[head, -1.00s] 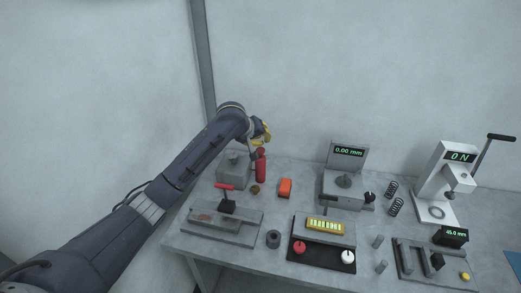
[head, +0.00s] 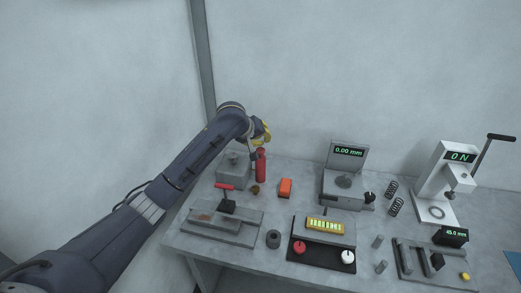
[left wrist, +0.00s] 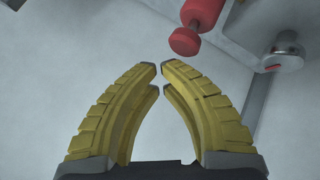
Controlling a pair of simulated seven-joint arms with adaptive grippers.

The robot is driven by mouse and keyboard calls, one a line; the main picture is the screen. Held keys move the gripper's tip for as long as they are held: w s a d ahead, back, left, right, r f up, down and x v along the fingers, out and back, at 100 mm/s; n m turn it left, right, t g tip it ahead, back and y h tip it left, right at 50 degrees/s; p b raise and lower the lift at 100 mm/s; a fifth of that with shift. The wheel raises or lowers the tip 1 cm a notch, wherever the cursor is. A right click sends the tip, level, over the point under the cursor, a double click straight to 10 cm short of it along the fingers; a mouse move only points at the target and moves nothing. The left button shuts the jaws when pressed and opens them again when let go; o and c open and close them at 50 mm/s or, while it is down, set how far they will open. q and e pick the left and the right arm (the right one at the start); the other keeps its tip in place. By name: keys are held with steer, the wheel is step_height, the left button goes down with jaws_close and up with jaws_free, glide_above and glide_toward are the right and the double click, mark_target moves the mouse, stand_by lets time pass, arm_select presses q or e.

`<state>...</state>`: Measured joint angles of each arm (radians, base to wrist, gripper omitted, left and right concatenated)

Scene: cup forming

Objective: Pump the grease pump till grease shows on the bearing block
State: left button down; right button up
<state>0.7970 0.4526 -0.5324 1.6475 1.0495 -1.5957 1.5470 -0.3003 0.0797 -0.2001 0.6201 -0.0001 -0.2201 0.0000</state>
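A red cylinder (head: 261,166), which looks like the grease pump, stands upright at the back left of the bench. In the left wrist view the red body with a round red knob (left wrist: 185,41) shows beyond the fingertips. A grey block (head: 233,171) stands just left of it and may be the bearing block; I cannot make out grease on it. My left gripper (head: 259,143) is above and close to the red cylinder. In the left wrist view its yellow fingers (left wrist: 159,75) are partly open, with a narrow gap and nothing between them. My right gripper is not in view.
A gauge stand (head: 345,180), springs (head: 394,198), a lever press (head: 446,180) and a panel with red and white knobs (head: 322,256) fill the right. A wall is behind.

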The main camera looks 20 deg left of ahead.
arm_select(q)
steer(key=shift+f, duration=0.15)
steer(key=shift+f, duration=0.3)
steer(key=shift+f, duration=1.35)
stand_by(1.9)
steer(key=shift+r, duration=1.8)
steer(key=shift+r, duration=2.5)
